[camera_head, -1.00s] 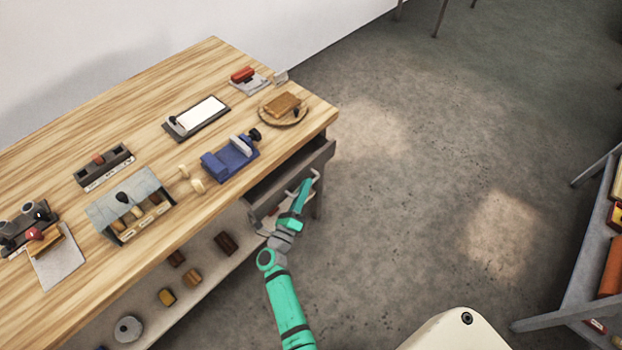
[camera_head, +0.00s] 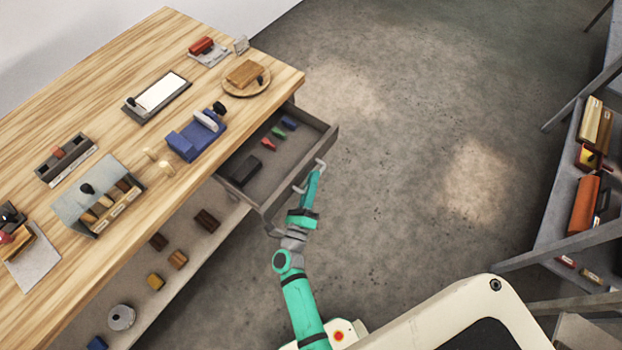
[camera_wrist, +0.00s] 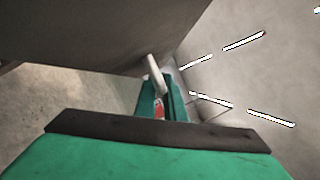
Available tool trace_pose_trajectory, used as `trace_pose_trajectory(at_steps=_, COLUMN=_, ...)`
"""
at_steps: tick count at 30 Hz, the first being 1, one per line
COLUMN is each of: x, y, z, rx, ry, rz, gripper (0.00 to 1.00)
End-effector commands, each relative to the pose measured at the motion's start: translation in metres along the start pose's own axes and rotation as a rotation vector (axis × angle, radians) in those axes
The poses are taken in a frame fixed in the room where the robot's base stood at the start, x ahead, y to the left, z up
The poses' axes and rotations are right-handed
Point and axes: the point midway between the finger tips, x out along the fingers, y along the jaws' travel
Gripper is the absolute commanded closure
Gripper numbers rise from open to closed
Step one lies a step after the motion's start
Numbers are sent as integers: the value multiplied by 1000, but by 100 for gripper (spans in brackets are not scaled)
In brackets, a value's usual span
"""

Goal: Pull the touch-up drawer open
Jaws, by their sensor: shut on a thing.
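The touch-up drawer (camera_head: 268,207) stands well out from under the wooden workbench top, with its inside showing in the head view. Its pale bar handle (camera_head: 311,177) is on the front panel. My gripper (camera_head: 317,172) is at the handle and shut on it. In the wrist view the handle (camera_wrist: 155,74) runs between the fingers of my gripper (camera_wrist: 160,95), close to the drawer front. Inside the drawer lie a dark block (camera_head: 245,168), a red piece (camera_head: 269,144), a green piece (camera_head: 279,133) and a blue piece (camera_head: 289,123).
The workbench (camera_head: 225,112) holds a blue vise-like fixture (camera_head: 185,147), a round board with a wooden block (camera_head: 243,75) and a partitioned box (camera_head: 100,228). A lower shelf (camera_head: 188,268) carries small blocks. A rack (camera_head: 562,200) stands at the right. Floor between is clear.

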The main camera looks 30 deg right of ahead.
Motion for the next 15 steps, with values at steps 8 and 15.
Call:
trace_pose_trajectory(at_steps=8, x=2, y=-2, z=-4, rx=-1, ry=8, rz=-6, gripper=100)
trace_pose_trajectory(at_steps=15, x=1, y=-1, z=-2, rx=-1, ry=3, rz=-3, gripper=83)
